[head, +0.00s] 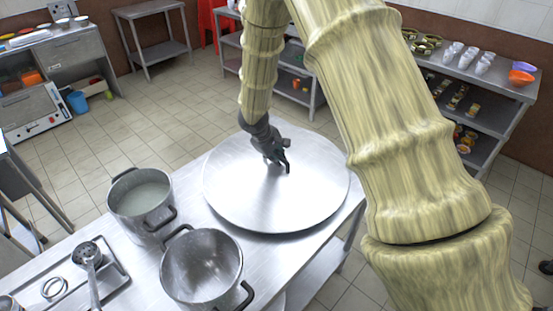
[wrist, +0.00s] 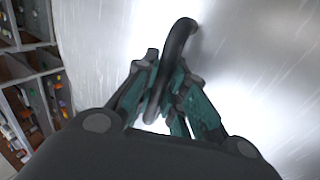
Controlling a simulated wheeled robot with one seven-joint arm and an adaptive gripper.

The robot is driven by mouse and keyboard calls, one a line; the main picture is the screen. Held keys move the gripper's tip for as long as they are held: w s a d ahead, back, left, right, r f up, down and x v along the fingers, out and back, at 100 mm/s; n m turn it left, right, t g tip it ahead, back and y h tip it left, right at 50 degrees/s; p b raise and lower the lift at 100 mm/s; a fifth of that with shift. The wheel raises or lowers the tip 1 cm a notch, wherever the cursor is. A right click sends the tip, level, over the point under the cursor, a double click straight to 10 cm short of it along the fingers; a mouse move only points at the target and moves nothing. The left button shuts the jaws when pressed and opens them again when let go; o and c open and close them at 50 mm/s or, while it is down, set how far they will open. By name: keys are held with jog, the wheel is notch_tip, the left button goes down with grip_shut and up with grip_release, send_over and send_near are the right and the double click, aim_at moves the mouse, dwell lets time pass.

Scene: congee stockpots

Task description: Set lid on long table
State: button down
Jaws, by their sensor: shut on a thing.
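The lid (head: 235,205) is a large round metal disc at the right end of the long table (head: 150,258). It looks close to flat, and I cannot tell whether it touches the tabletop or hangs just above it. Its right edge reaches past the table edge. My gripper (head: 282,166) is at the middle of the lid, over its handle. In the wrist view my gripper's fingers (wrist: 165,95) are shut on the dark curved handle (wrist: 180,40), with the shiny lid surface (wrist: 250,60) behind. The lid's underside is hidden.
A pot of pale congee (head: 140,190) and an empty-looking pot (head: 203,268) stand left of the lid, close to its rim. A tray (head: 118,272) with a ladle (head: 88,258) lies farther left. Shelves with cups (head: 470,62) stand at the back right.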

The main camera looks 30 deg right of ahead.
jog(key=shift+f, duration=0.8)
jog(key=c, duration=1.5)
grip_release()
jog(key=shift+r, duration=0.1)
jog(key=b+v, duration=0.1)
jog(key=v, duration=1.1)
jog(key=shift+b, duration=0.35)
